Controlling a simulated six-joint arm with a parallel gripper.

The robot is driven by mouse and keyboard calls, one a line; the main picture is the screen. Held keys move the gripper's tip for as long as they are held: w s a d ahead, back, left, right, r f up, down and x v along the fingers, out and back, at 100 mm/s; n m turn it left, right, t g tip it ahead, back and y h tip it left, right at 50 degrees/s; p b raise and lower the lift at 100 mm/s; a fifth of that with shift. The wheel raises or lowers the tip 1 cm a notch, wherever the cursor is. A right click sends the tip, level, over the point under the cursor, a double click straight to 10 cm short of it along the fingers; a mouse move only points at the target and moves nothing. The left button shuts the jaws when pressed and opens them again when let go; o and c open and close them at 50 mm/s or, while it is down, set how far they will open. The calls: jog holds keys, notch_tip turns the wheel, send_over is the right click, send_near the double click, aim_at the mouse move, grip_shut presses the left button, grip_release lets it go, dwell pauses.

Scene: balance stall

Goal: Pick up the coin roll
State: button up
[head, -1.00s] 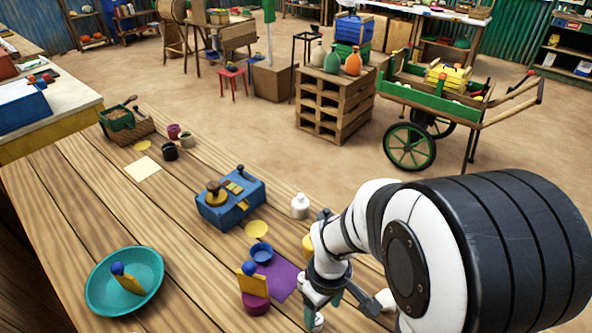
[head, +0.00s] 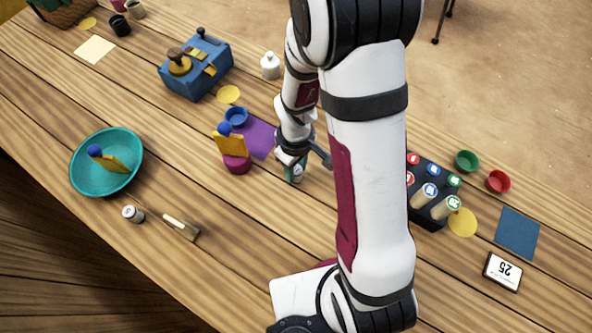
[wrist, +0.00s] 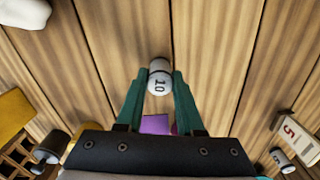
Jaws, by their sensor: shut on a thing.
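A white coin roll marked "10" (wrist: 160,77) sits between the green fingertips of my gripper (wrist: 160,88) in the wrist view. The gripper is shut on it. In the head view my gripper (head: 295,166) is low over the table, right of the purple mat (head: 260,141), and the roll's pale end (head: 295,175) shows beneath it. I cannot tell whether the roll touches the wood.
A teal bowl (head: 78,171) and a small card holder (head: 182,227) are to the left. A blue box (head: 190,75) stands behind. A black rack (head: 432,215) of colour-topped cylinders and a "25" card (head: 503,272) are to the right.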

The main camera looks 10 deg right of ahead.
grip_shut()
